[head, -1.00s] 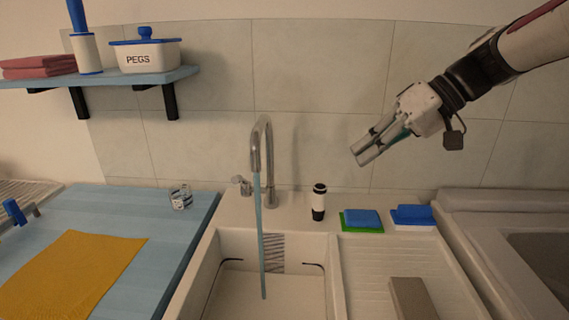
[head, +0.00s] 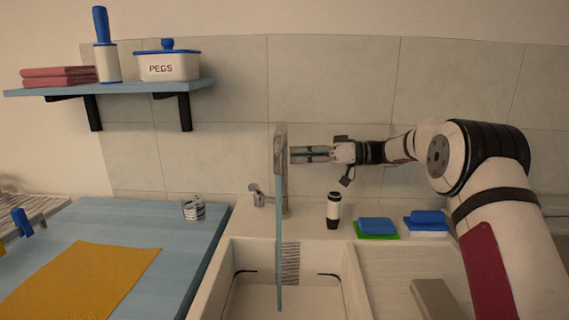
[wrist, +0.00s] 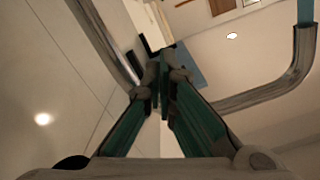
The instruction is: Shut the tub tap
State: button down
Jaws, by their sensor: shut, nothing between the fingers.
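The grey metal tap (head: 280,150) stands behind the tub, and a blue stream of water (head: 279,240) runs from its spout into the tub basin (head: 308,299). Its small lever handle (head: 258,197) sits low on the left side of the tap base. My gripper (head: 293,155) is shut and empty, pointing left, level with the upper spout and just right of it in the head view. I cannot tell whether they touch. In the wrist view, the shut fingertips (wrist: 163,65) are at the middle, and the curved spout (wrist: 285,85) with water shows at the right.
A black and white bottle (head: 333,210), a blue sponge on green (head: 376,227) and a blue-topped white item (head: 427,221) stand on the back ledge, right of the tap. A glass (head: 194,209) stands on the blue counter (head: 185,235). A shelf (head: 120,87) hangs upper left.

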aim_at(255, 188)
jog(key=s+a+f, duration=0.1)
jog(key=a+f, duration=0.3)
jog(key=a, duration=0.5)
jog(key=shift+s+p, duration=0.25)
jog(key=shift+p, duration=0.2)
